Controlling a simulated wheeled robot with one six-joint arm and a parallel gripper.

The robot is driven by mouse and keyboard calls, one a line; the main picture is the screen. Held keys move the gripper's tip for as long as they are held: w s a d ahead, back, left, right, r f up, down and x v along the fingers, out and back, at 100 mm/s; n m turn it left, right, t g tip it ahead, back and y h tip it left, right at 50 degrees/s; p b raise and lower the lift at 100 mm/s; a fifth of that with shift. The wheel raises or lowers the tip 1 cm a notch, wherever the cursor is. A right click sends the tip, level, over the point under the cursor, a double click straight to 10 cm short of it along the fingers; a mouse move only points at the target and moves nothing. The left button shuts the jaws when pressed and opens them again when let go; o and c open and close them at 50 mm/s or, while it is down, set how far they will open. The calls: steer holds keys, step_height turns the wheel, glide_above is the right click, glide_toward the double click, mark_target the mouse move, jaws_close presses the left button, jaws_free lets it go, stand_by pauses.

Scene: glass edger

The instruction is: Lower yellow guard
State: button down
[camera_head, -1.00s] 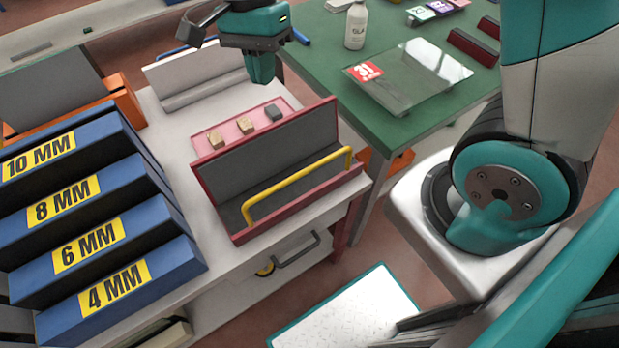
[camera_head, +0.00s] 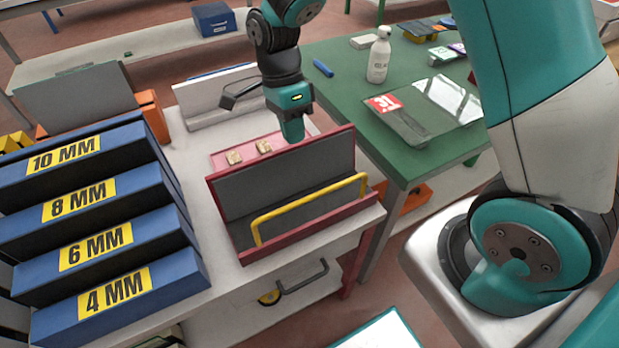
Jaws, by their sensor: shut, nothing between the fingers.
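The yellow guard (camera_head: 309,206) is a bent bar on the red-framed grey trough (camera_head: 285,185). It stands up along the trough's front side, with both ends at the red frame. My gripper (camera_head: 292,133) is teal, points down and is shut and empty. In the picture it is just behind the trough's back wall, above and left of the guard and apart from it. It hides part of the pink tray behind the trough.
A pink tray (camera_head: 222,164) with small tan blocks lies behind the trough. Blue boxes marked 4 to 10 MM (camera_head: 117,294) stand at left. A green table (camera_head: 345,95) at right holds a glass sheet (camera_head: 425,115) and a white bottle (camera_head: 379,58).

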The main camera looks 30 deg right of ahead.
steer(key=s+f, duration=0.6)
steer(key=f, duration=0.1)
steer(key=shift+s+f+p, duration=0.15)
steer(key=shift+f+p, duration=0.25)
steer(key=shift+s+a, duration=0.1)
